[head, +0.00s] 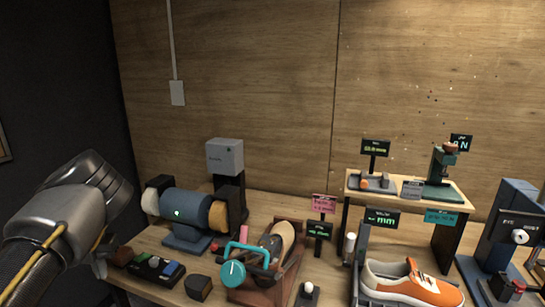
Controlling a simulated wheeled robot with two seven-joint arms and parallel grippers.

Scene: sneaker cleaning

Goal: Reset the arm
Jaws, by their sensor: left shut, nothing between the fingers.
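My left arm comes in from the left edge, and its gripper (101,264) is low beside the left end of the workbench. The fingers are small and partly hidden by the wrist; they look shut, with nothing seen in them. My right gripper is not in view. An orange and white sneaker (412,283) sits at the front right of the bench, its toe to the right.
A blue bench grinder (186,213) stands near the gripper, with a black control box (155,269) in front. A wooden cradle with a teal handle (245,258) is mid-bench. A raised shelf (447,196) and a blue machine (514,225) stand right. The air above is free.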

